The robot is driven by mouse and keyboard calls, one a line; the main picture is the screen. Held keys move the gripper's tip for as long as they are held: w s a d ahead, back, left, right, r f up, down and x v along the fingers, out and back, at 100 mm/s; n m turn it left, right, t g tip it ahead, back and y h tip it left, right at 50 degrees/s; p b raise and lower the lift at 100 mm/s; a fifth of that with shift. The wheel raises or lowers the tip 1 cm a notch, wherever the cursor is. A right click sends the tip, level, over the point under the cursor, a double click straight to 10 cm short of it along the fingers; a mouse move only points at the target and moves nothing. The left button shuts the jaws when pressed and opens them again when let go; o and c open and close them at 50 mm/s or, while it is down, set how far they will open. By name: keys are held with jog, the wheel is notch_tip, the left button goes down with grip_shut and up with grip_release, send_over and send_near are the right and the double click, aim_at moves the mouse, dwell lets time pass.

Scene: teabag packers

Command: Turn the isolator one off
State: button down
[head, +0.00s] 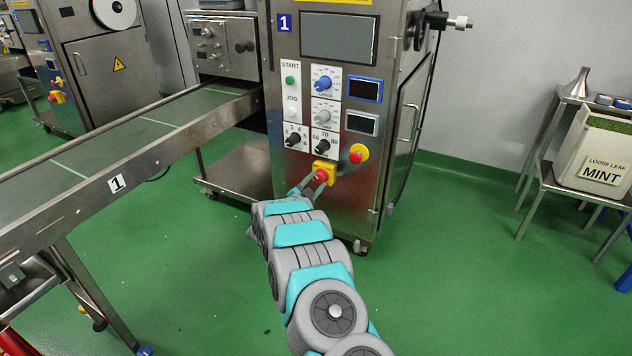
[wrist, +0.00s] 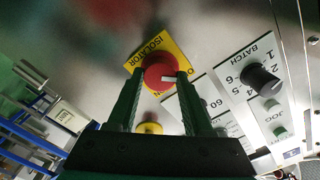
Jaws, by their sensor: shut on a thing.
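The isolator's red rotary knob (wrist: 160,72) sits on a yellow plate (wrist: 139,63) lettered ISOLATOR, low on the front of the steel machine marked 1 (head: 285,22). In the head view the isolator (head: 327,166) is partly covered by my fingers. My gripper (head: 314,182) reaches it from the front and below. In the wrist view the two dark fingers of my gripper (wrist: 160,83) stand on either side of the knob and are shut on it. A pale pointer mark on the knob points right in that view, towards a partly hidden label starting with O.
A red emergency button on a yellow base (head: 358,153) is just right of the isolator; it also shows between my fingers in the wrist view (wrist: 150,128). Black dials (head: 322,145) are above. A conveyor (head: 120,165) stands left.

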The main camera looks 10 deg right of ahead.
jog(key=shift+a, duration=0.1)
jog(key=shift+c, duration=1.5)
grip_release()
jog(key=v, duration=0.7)
jog(key=shift+s+a, duration=0.2)
jog(key=shift+s, duration=0.1)
